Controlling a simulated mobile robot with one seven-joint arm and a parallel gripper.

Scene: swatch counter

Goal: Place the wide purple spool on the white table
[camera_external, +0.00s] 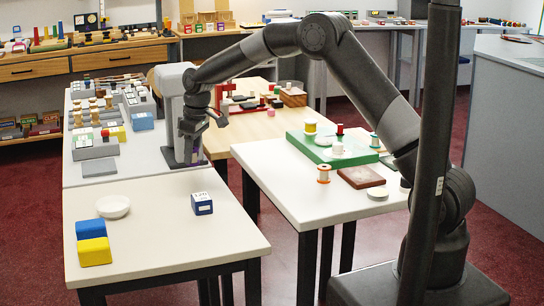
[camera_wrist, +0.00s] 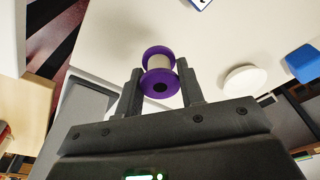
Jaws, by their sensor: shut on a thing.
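The wide purple spool (camera_wrist: 147,84) has purple flanges and a pale winding. In the wrist view it sits between the two fingers of my gripper (camera_wrist: 160,78), which is shut on it. In the external view my gripper (camera_external: 197,150) is low at the back edge of the near left white table (camera_external: 155,230), with only a little purple showing between the fingers. The white table also fills much of the wrist view (camera_wrist: 225,40), where the spool appears in front of its surface near an edge. The gap between spool and table cannot be told.
The table carries a white bowl (camera_external: 113,207), a blue block (camera_external: 90,229), a yellow block (camera_external: 94,251) and a labelled blue box (camera_external: 202,203). Its middle is clear. The right table holds a green board (camera_external: 300,142) and several spools. A grey sample table (camera_external: 140,165) stands behind.

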